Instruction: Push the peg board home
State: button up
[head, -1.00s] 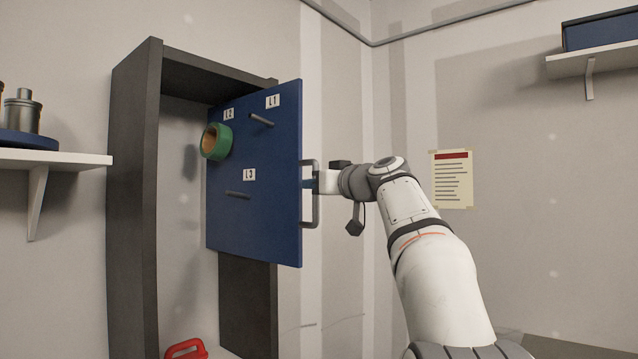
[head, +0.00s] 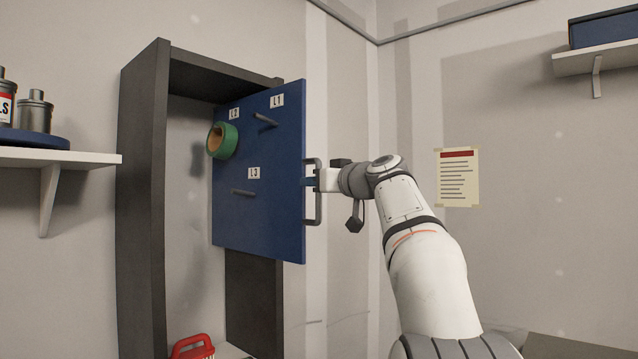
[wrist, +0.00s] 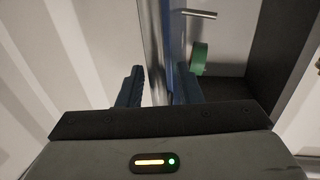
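The blue peg board (head: 268,215) stands partly out of the dark cabinet (head: 142,200), its right edge beyond the cabinet's right side. It carries labels L1, L2 and L3. A green tape roll (head: 229,141) hangs by L2; bare pegs show by L1 (head: 265,119) and L3 (head: 243,193). A grey handle (head: 319,205) is on the board's right edge. My gripper (head: 311,181) is at the handle's middle. In the wrist view my gripper's fingers (wrist: 159,90) stand apart on either side of a grey upright bar, with a gap on the left. Contact on the far side is unclear.
A shelf with metal canisters (head: 36,110) is at the left. A red item (head: 192,347) lies low in the cabinet. A notice (head: 457,177) hangs on the right wall, and a shelf (head: 597,61) with a blue box is at upper right.

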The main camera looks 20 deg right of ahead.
jog(key=shift+s+d+f+b, duration=0.1)
jog(key=shift+s+f+b, duration=0.05)
jog(key=shift+s+b, duration=0.25)
jog(key=b+v, duration=0.2)
jog(key=v, duration=0.5)
jog(key=s+a+f+m+g+h, duration=0.1)
jog(key=s+a+f+g, duration=0.2)
jog(key=f, duration=0.6)
jog(key=s+a+f+m+g, duration=0.15)
jog(key=a+f, duration=0.35)
jog(key=f, duration=0.5)
jog(key=s+a+f+m+g+h, duration=0.1)
jog(key=s+a+f+g, duration=0.25)
jog(key=f, duration=0.55)
jog(key=s+a+f+g+h, duration=0.1)
jog(key=s+a+f+g, duration=0.1)
jog(key=s+f, duration=0.8)
jog(key=s+a+f+g+h+p, duration=0.1)
jog(key=s+f+g, duration=0.3)
jog(key=s+f, duration=0.6)
notch_tip(320, 180, down, 4)
jog(key=shift+s+a+f+g+h, duration=0.2)
jog(key=shift+s+a+g+h, duration=0.15)
jog(key=shift+a+h, duration=0.25)
